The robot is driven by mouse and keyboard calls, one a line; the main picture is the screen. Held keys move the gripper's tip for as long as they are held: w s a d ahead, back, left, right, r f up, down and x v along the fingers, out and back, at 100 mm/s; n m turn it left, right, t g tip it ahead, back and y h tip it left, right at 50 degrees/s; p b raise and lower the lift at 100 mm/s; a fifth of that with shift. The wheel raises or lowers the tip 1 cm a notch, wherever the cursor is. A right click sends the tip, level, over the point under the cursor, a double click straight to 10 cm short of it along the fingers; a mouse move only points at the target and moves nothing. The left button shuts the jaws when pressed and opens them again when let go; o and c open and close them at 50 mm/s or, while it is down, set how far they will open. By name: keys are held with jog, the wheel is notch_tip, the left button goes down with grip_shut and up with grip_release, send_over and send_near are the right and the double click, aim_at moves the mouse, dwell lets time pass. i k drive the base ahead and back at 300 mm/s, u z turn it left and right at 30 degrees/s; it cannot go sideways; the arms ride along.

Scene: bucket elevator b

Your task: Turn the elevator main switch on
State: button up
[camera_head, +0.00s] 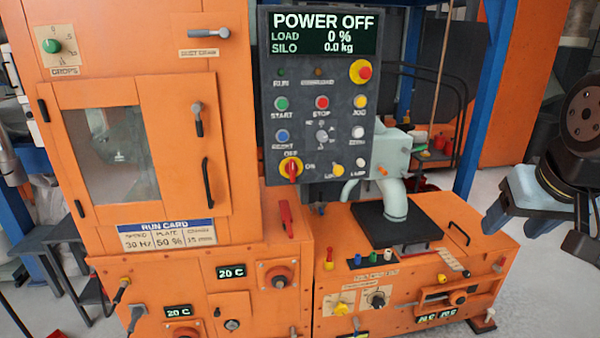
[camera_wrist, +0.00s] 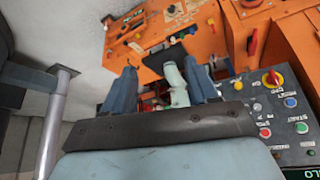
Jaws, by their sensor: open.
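The main switch (camera_head: 291,169) is a red rotary handle on a yellow round plate at the lower left of the dark control panel (camera_head: 318,105). Its handle stands roughly vertical, with OFF printed above and ON to its right. The panel's display (camera_head: 322,33) reads POWER OFF. The switch also shows in the wrist view (camera_wrist: 271,79), at the right and turned round. My gripper (camera_head: 508,210) is at the right in the head view, well away from the panel. In the wrist view my gripper (camera_wrist: 161,88) has its two blue fingers apart, with nothing held between them.
A red-and-yellow stop button (camera_head: 361,71) and several coloured buttons share the panel. A red lever (camera_head: 286,218) sticks out below the switch. A grey-green spout (camera_head: 395,200) and orange machine base (camera_head: 440,270) stand right of the panel. Floor at far right is clear.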

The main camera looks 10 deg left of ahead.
aim_at(291, 168)
jog(key=z, duration=0.35)
jog(key=k, duration=1.2)
jog(key=u, duration=0.6)
jog(key=i, duration=1)
jog(key=z, duration=0.1)
